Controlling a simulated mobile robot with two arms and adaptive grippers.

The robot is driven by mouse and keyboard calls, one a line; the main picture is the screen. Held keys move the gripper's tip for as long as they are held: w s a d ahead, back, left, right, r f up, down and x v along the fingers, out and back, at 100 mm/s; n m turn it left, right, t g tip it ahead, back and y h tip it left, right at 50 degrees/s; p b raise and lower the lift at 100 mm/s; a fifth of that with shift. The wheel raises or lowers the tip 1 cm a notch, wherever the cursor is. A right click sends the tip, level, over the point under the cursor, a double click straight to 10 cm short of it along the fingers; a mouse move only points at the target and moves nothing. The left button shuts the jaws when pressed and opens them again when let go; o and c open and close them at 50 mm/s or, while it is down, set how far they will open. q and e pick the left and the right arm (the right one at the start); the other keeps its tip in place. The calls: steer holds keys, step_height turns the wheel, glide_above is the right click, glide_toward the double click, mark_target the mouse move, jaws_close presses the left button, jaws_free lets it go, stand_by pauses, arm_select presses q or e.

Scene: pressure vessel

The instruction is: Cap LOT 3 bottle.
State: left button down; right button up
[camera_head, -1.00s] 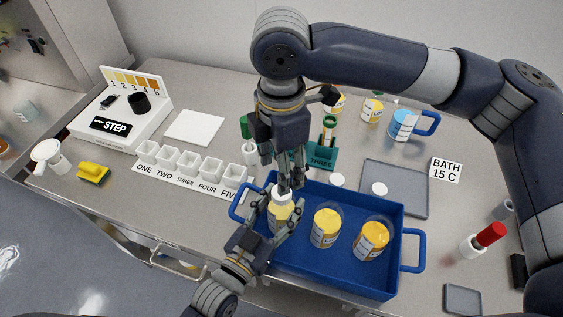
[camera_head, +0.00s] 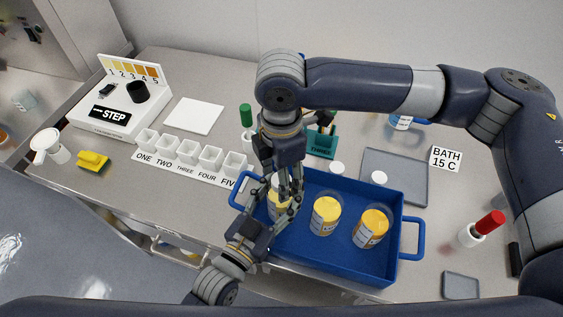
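A blue tray (camera_head: 398,245) holds three bottles with yellow contents. The left bottle (camera_head: 277,212) stands at the tray's left end, between the fingers of my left gripper (camera_head: 282,210), which comes from the front and looks shut on it. My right gripper (camera_head: 287,186) points down directly over this bottle, its fingers close together at the white cap (camera_head: 274,181). The fingers hide much of the cap, so I cannot tell how it is seated. The middle bottle (camera_head: 325,216) and right bottle (camera_head: 371,228) stand open. The lot numbers are too small to read.
A row of white cups (camera_head: 195,155) stands left. My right arm covers the back.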

steer(key=shift+f, duration=0.3)
steer(key=c, duration=1.1)
steer(key=m, duration=0.5)
steer(key=shift+c, duration=0.2)
steer(key=o, duration=1.2)
steer(key=shift+o, duration=0.2)
step_height(320, 180, up, 12)
